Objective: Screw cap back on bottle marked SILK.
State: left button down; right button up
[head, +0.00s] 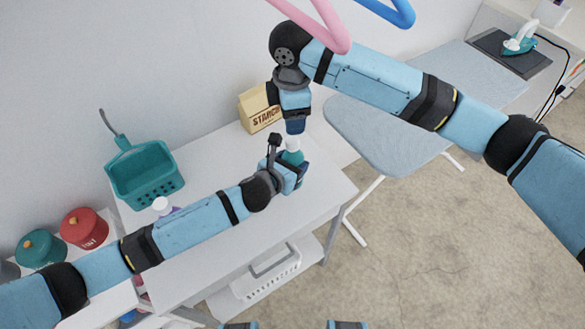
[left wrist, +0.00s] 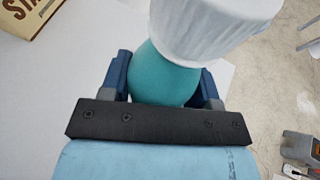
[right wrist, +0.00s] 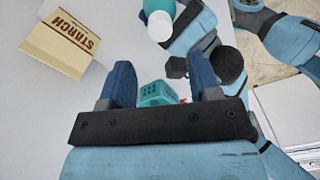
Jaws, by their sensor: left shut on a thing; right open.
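The teal bottle (head: 292,156) stands on the white table, and my left gripper (head: 290,174) is shut around its body. In the left wrist view the bottle (left wrist: 163,75) sits between both fingers. A white ribbed cap (left wrist: 200,30) sits on its top; I cannot tell how tight it is. The cap also shows in the right wrist view (right wrist: 160,26). No SILK marking is readable from here. My right gripper (head: 295,126) points down just above the bottle in the head view. In the right wrist view its fingers (right wrist: 160,72) are apart with nothing between them.
A STARCH box (head: 259,108) stands behind the bottle. An ironing board (head: 390,135) is to the right. Pink (head: 318,22) and blue (head: 390,12) hangers hang above.

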aim_at(293, 140)
dwell(0.3)
jog(key=shift+f, duration=3.95)
jog(key=c, duration=1)
jog(key=o, duration=1)
jog(key=shift+r, duration=0.1)
jog(key=shift+r, duration=2.15)
